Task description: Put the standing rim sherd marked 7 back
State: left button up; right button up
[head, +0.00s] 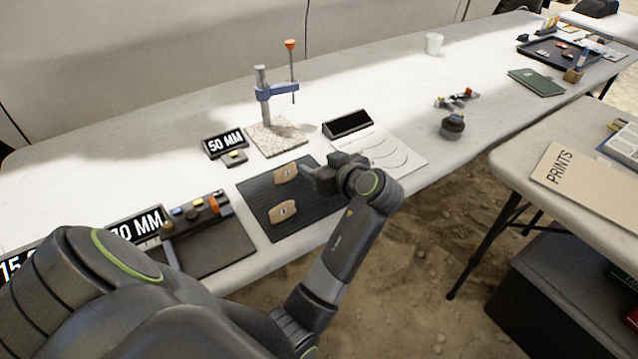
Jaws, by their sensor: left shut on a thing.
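Two tan sherds with small pale number marks show on the dark ribbed mat (255,195); the digits are too small to read. The upper sherd (286,173) is by the mat's back edge, and the lower sherd (282,212) is nearer the front. My left gripper (309,176) reaches in from the right, low over the mat's right side. It is shut, with its fingertips at the right edge of the upper sherd. Whether that sherd stands or touches the mat is unclear. My right gripper is out of view.
A black wedge (347,123) and white sheet (388,150) lie right. A tool rack (193,212) is left.

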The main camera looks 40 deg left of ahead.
pick_arm(q)
notch_tip(320, 180, down, 5)
jog(key=shift+r, duration=0.15)
jog(key=shift+b, duration=0.3)
jog(key=o, duration=0.6)
jog(key=shift+c, duration=0.2)
jog(key=o, duration=0.5)
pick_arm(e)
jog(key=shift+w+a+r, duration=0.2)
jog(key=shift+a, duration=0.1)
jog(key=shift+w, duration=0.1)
